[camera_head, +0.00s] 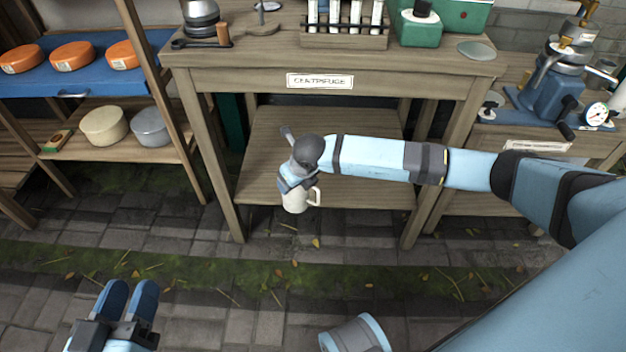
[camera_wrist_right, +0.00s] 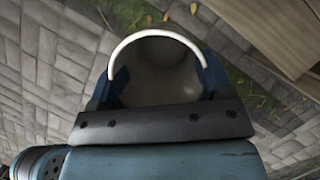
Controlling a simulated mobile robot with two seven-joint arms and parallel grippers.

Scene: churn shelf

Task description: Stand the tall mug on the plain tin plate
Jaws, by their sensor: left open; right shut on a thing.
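My right gripper (camera_head: 295,186) is shut on a white mug (camera_head: 296,204), which hangs in the air in front of the centrifuge bench's lower shelf. The mug looks about upright, its handle to the right; the gripper hides its upper part. The right wrist view shows the mug's white rim (camera_wrist_right: 165,34) and its inside between the fingers (camera_wrist_right: 160,88). My left gripper (camera_head: 128,297) is open and empty, low at the left. I cannot identify the plain tin plate for sure; a flat, round grey-green disc (camera_head: 476,50) lies on the bench top's right end.
The centrifuge bench (camera_head: 400,78) carries a tube rack (camera_head: 345,40) and green boxes (camera_head: 418,28). Its lower shelf (camera_head: 350,190) looks mostly bare. A blue machine (camera_head: 555,95) stands at right.

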